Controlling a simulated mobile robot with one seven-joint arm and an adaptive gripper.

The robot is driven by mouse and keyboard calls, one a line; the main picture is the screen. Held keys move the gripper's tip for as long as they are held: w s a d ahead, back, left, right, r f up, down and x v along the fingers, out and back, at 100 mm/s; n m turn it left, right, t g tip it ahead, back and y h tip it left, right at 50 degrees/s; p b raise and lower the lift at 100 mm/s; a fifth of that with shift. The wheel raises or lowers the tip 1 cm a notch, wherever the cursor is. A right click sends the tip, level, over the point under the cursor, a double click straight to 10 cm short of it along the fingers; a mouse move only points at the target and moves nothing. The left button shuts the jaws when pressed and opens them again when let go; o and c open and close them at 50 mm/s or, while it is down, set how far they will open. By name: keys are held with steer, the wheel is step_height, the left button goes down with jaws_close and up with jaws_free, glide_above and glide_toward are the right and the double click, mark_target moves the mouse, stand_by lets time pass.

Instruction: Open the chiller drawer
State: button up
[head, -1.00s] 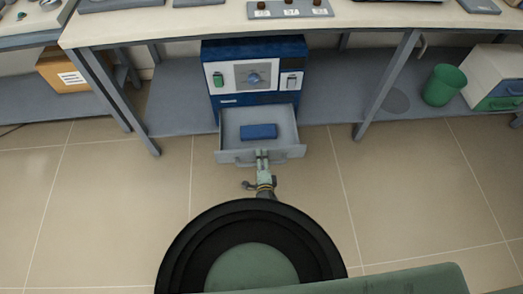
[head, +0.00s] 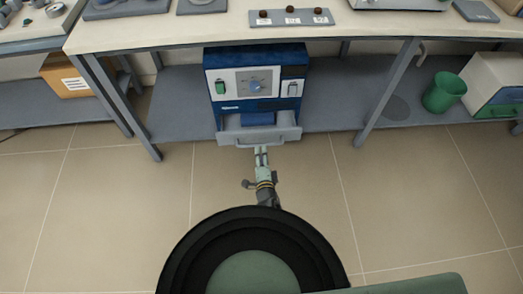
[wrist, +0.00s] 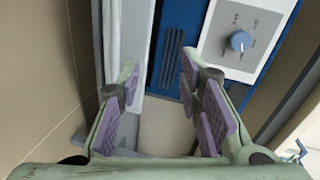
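The chiller (head: 256,70) is a blue box with a white panel and a round dial, under the bench. Its grey drawer (head: 284,134) is at the bottom and stands out a little from the body. A blue item (head: 258,119) shows inside, partly hidden by the drawer front. The drawer handle (head: 258,142) faces my gripper (head: 261,154), which is just in front of it; contact cannot be told. In the wrist view my gripper (wrist: 158,80) has its two purple-padded fingers apart. The chiller's blue vented panel (wrist: 172,55) shows between them, and the grey drawer front (wrist: 122,45) is behind the left finger.
Bench legs (head: 390,88) flank the chiller. A green bin (head: 444,90) and a white-and-green box (head: 497,85) stand on the lower shelf at the right. A cardboard box (head: 68,75) is at the left. The tiled floor (head: 110,210) around me is clear.

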steer(key=f+n, duration=0.2)
steer(key=n, duration=0.3)
steer(key=n+p, duration=0.2)
steer(key=n, duration=2.7)
glide_toward(260, 145)
steer(key=shift+w+f+b, duration=0.4)
steer(key=shift+w+b, duration=1)
steer(key=shift+w, duration=0.2)
steer(key=shift+w+f+b, duration=0.45)
steer(key=shift+w+b, duration=0.9)
steer(key=shift+w, duration=0.3)
steer(key=shift+w+f+b, duration=0.4)
steer(key=shift+w+b, duration=1)
steer(key=shift+w, duration=0.2)
